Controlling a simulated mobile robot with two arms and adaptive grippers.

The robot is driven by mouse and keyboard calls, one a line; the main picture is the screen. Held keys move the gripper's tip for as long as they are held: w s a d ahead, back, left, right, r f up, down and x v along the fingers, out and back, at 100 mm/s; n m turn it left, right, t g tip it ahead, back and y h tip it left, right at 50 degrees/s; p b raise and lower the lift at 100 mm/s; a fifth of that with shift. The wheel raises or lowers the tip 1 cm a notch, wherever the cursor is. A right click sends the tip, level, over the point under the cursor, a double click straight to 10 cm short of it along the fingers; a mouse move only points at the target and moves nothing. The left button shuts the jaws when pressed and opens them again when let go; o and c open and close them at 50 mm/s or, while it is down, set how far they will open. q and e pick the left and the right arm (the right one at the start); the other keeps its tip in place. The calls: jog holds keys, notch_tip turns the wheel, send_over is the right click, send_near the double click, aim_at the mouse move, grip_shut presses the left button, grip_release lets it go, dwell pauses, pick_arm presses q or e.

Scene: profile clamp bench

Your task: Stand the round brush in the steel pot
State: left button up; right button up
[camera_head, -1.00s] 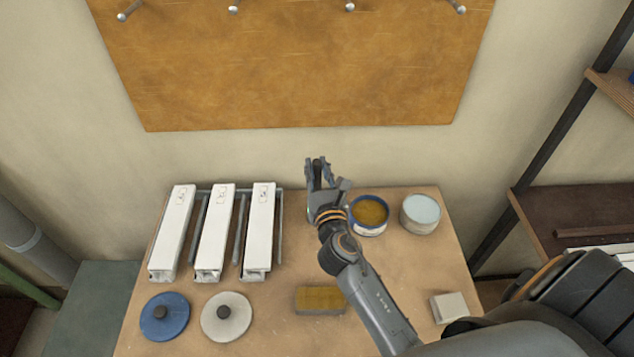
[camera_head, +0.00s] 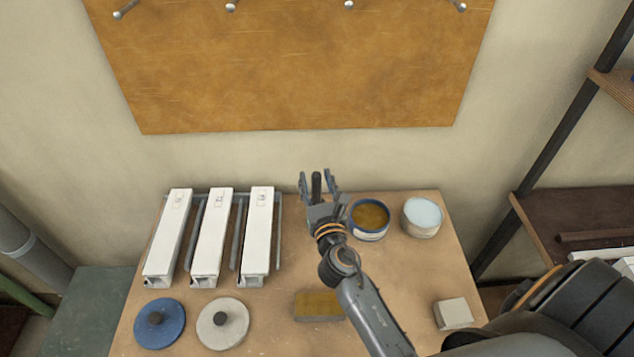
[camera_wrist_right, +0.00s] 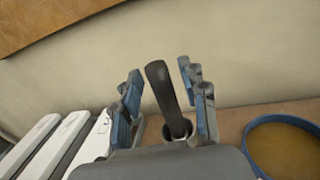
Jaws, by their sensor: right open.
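The dark handle of the round brush (camera_wrist_right: 163,90) stands up between the open fingers of my right gripper (camera_wrist_right: 160,95), leaning slightly in the right wrist view. Its lower end goes into a small grey rim (camera_wrist_right: 187,134) that looks like the steel pot, mostly hidden behind my gripper body. In the head view the handle (camera_head: 316,184) shows between the two spread fingertips of my right gripper (camera_head: 317,182). The brush head is hidden. I cannot tell whether a finger touches the handle. My left gripper is not in view.
A blue-rimmed tin (camera_head: 369,219) stands close right of my gripper, with a pale-topped tin (camera_head: 422,217) beyond. White clamped profiles (camera_head: 213,236) lie left. Blue (camera_head: 160,322) and white (camera_head: 223,322) discs, a yellow-topped block (camera_head: 318,305) and a grey block (camera_head: 453,313) lie in front.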

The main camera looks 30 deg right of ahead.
jog(key=shift+r, duration=0.2)
jog(key=b+v, duration=0.3)
jog(key=v, duration=0.9)
